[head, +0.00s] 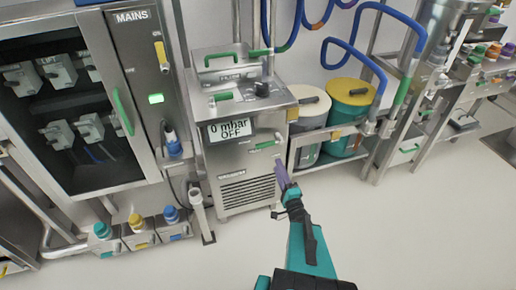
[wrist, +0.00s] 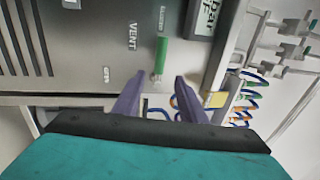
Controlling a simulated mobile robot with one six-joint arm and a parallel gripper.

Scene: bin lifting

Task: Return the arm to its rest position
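My gripper (head: 282,176) has purple fingers and is at the end of my teal and black arm, in front of the steel pump cabinet (head: 243,172) in the head view. In the wrist view my gripper (wrist: 157,98) has its two purple fingers apart, with nothing between them. Beyond the tips is the cabinet front with a green handle (wrist: 161,56) beside the word VENT. The same green handle (head: 265,145) shows in the head view, above the fingers. Whether the fingers touch the cabinet cannot be told.
The cabinet's display (head: 229,129) reads 0 mbar OFF. A MAINS cabinet (head: 139,90) stands left. A steel rack (head: 333,131) with yellow-lidded (head: 350,92) and cream-lidded drums stands right. Small capped bottles sit low left. The pale floor (head: 420,225) at front right is clear.

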